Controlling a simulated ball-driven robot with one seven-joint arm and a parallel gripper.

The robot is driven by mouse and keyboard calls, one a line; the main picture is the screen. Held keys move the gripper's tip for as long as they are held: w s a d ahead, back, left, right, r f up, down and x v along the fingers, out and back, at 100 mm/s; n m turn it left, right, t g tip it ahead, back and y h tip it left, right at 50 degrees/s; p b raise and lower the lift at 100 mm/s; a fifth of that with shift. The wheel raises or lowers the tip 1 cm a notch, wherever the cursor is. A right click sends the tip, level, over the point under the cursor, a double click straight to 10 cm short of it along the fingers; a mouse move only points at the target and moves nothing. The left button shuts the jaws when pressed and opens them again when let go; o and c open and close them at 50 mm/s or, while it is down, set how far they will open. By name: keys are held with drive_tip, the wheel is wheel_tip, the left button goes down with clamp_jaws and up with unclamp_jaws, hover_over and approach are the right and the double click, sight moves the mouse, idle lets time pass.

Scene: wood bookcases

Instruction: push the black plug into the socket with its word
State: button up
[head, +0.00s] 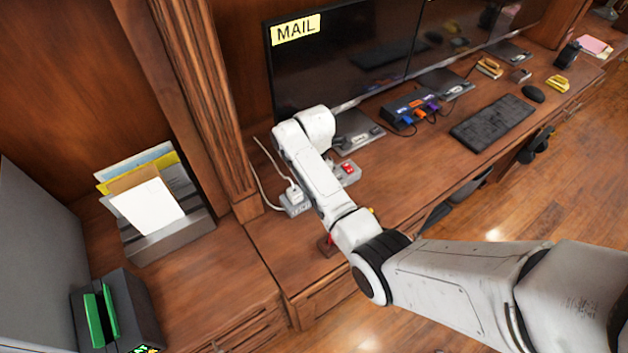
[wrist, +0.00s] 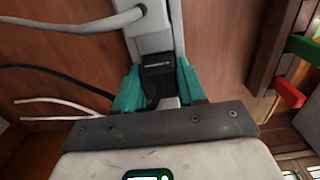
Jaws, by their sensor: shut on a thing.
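In the wrist view, my gripper (wrist: 160,90) has its teal fingers shut on the black plug (wrist: 157,73). The plug's far end is at the grey-white power strip (wrist: 154,41); I cannot tell whether it is seated in a socket or only against the face. No socket word is readable here. In the head view, the power strip (head: 292,210) lies on the desk, partly behind my arm, with a white plug (head: 294,193) at its near-left end and a red switch (head: 347,168) at the other. My gripper and the black plug are hidden there.
A wooden column (head: 215,110) stands left of the strip, and a monitor (head: 340,55) marked MAIL behind it. A hub with coloured plugs (head: 407,109) and a keyboard (head: 492,123) lie to the right. Cables (wrist: 60,78) run left of my gripper.

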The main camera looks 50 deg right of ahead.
drive_tip(key=shift+s+a+f, duration=0.1)
drive_tip(key=shift+s+f, duration=0.15)
drive_tip(key=shift+f, duration=0.4)
drive_tip(key=o, duration=1.1)
drive_tip(key=shift+f, duration=0.15)
drive_tip(key=shift+w+r+p, duration=0.15)
drive_tip(key=shift+r+p, duration=0.15)
drive_tip(key=shift+r, duration=3.15)
drive_tip(key=shift+w+r+p, duration=0.1)
drive_tip(key=shift+r+p, duration=0.2)
drive_tip(key=shift+r, duration=3.15)
drive_tip(key=s+a+f+m+t, duration=0.2)
drive_tip(key=s+a+m+t, duration=0.3)
drive_tip(key=s+a+m, duration=1)
drive_tip(key=s+f+g, duration=0.1)
drive_tip(key=s+f, duration=0.1)
drive_tip(key=s, duration=0.1)
drive_tip(key=s+f+g, duration=0.1)
drive_tip(key=s+f, duration=0.1)
drive_tip(key=s, duration=0.2)
drive_tip(key=s+f+g, duration=0.2)
drive_tip(key=s, duration=0.2)
drive_tip(key=shift+s+d+f+m+b, duration=0.15)
drive_tip(key=shift+s+m+b, duration=0.15)
drive_tip(key=shift+b, duration=0.1)
